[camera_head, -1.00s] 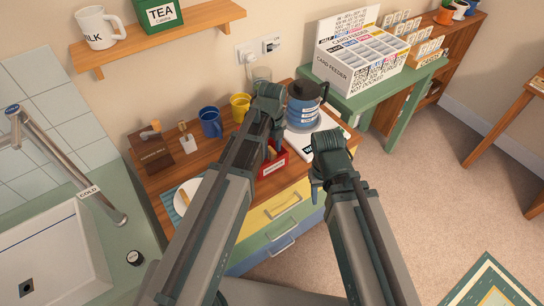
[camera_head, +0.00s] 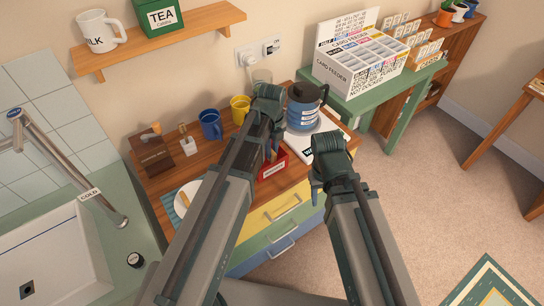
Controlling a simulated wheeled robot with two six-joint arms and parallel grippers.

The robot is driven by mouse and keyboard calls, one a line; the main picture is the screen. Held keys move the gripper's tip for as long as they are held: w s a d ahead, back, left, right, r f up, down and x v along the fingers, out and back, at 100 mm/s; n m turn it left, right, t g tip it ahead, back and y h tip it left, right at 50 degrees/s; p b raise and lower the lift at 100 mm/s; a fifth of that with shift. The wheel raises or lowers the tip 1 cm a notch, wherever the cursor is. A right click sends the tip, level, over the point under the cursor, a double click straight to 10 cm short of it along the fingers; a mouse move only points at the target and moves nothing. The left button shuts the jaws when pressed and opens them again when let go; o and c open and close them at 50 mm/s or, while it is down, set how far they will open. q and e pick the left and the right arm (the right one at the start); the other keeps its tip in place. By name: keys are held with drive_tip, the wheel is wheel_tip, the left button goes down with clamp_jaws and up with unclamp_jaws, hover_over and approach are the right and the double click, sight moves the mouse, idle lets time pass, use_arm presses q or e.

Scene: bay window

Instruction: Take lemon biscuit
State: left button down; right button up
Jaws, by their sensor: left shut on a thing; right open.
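My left gripper (camera_head: 271,152) is over the red box (camera_head: 272,167) on the wooden counter, its fingers pointing down. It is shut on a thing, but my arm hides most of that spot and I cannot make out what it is. A small tan patch shows by the fingers at the box's opening. The box has a white label too small to read. I cannot identify a lemon biscuit with certainty. My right gripper (camera_head: 316,188) is open, to the right of the counter drawers, and seems empty.
A blue mug (camera_head: 210,124), a yellow mug (camera_head: 240,108) and a blue pot with a black lid (camera_head: 303,107) stand behind my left arm. A white plate (camera_head: 187,193) with a yellowish strip lies left. A sink (camera_head: 55,255) is at far left. Open carpet lies right.

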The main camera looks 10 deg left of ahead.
use_arm(q)
drive_tip(key=shift+r+p, duration=0.6)
drive_tip(key=shift+r, duration=0.1)
drive_tip(key=shift+r+p, duration=2.6)
drive_tip(key=shift+p, duration=0.05)
